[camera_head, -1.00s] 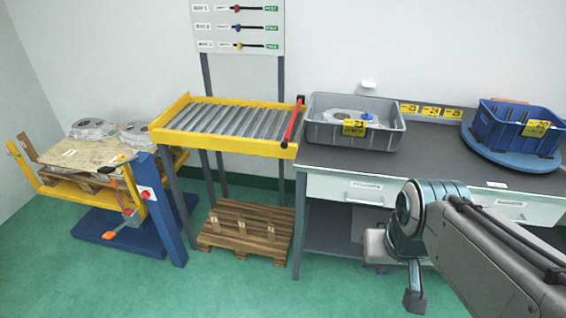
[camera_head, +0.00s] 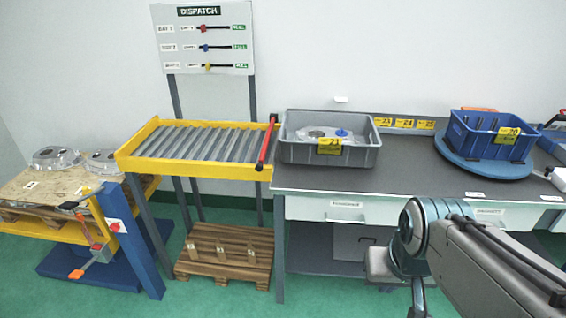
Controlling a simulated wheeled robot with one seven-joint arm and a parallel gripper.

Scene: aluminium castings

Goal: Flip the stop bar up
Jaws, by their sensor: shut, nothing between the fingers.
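The red stop bar (camera_head: 267,144) lies slanting across the right end of the yellow-framed roller conveyor (camera_head: 190,160). It has a dark piece at its far end, and its near end is by the conveyor's front rail. My gripper (camera_head: 418,302) is at the bottom edge of the view, right of and well below the bar, in front of the bench. Only its upper part shows and its fingertips are cut off by the frame. It is shut and holds nothing. It is apart from the stop bar.
A grey crate (camera_head: 350,156) holding a casting stands on the grey bench (camera_head: 410,180), close right of the bar. A blue crate (camera_head: 480,140) sits on a round blue stand. A dispatch board (camera_head: 204,40) rises behind the conveyor. A wooden pallet (camera_head: 225,262) lies below.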

